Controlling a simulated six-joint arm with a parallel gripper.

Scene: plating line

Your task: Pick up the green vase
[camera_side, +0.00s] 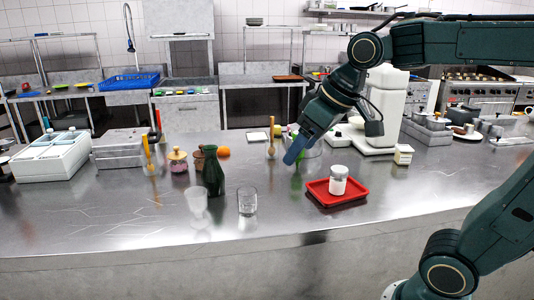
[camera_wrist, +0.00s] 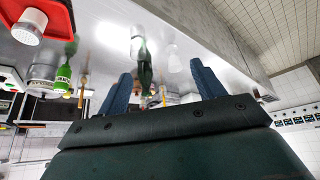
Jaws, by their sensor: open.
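The dark green vase (camera_side: 212,172) stands upright on the steel counter, left of the middle in the side view. In the wrist view the vase (camera_wrist: 145,68) shows in the gap between the fingers, beyond them. My gripper (camera_side: 291,159) has blue fingers and hangs above the counter, to the right of the vase and apart from it. In the wrist view the gripper (camera_wrist: 163,80) has its two fingers spread with nothing held between them.
A clear glass (camera_side: 247,201) and a translucent cup (camera_side: 196,201) stand in front of the vase. A red tray (camera_side: 322,197) holding a white jar (camera_side: 338,180) is at the right. A pink-purple jar (camera_side: 178,161) and an orange (camera_side: 223,152) are near the vase.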

